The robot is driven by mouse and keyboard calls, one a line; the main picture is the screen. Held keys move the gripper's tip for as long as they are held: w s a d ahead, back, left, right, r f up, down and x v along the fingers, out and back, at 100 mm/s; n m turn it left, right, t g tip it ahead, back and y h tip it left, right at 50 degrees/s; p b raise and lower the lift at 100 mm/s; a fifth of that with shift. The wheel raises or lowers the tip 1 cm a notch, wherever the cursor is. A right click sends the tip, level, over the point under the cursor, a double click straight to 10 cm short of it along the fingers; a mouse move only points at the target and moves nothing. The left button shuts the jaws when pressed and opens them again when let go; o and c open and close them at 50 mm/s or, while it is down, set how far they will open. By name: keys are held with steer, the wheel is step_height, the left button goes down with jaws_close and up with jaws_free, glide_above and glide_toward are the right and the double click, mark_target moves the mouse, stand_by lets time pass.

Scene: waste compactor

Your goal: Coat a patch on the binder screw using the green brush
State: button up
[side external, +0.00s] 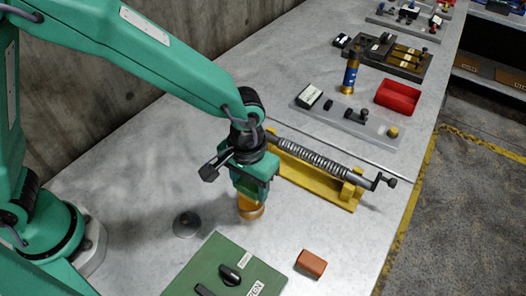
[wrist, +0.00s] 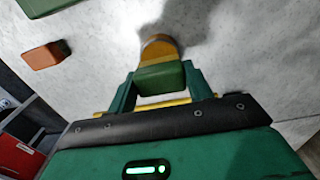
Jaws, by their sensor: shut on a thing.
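The binder screw (side external: 312,158) is a grey threaded rod with a dark crank handle at its right end, lying along a yellow stand (side external: 320,185). My gripper (side external: 252,188) is on the near left side of the stand and partly covers its left end. In the wrist view my gripper (wrist: 160,92) is shut on the green brush (wrist: 160,78), gripping its green handle block. The orange-brown brush head (wrist: 159,47) sticks out past the fingers. In the side view the head (side external: 250,208) points down just above or on the table; I cannot tell which.
A green board (side external: 215,268) with black knobs lies at the front. A reddish-brown block (side external: 311,263) sits right of it, and a grey round disc (side external: 186,224) to the left.

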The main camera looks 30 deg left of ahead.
mark_target(249, 184)
steer(key=shift+r, duration=2.35)
steer(key=shift+w+a+r, duration=0.15)
steer(key=shift+w+a, duration=0.25)
steer(key=shift+a, duration=0.1)
steer(key=w+a+r, duration=0.3)
steer(key=a, duration=0.5)
steer(key=w+a+r, duration=0.2)
steer(key=a, duration=0.7)
steer(key=w+a+r, duration=0.3)
steer(key=a, duration=0.5)
steer(key=w+d, duration=0.5)
steer(key=d, duration=0.4)
steer(key=w+d, duration=0.4)
steer(key=d, duration=0.5)
steer(key=d+f, duration=0.1)
steer(key=d, duration=0.9)
steer(key=s+d+f, duration=0.1)
steer(key=d+f, duration=0.1)
steer(key=d, duration=0.8)
steer(key=shift+s+d, duration=0.15)
steer(key=shift+s, duration=0.1)
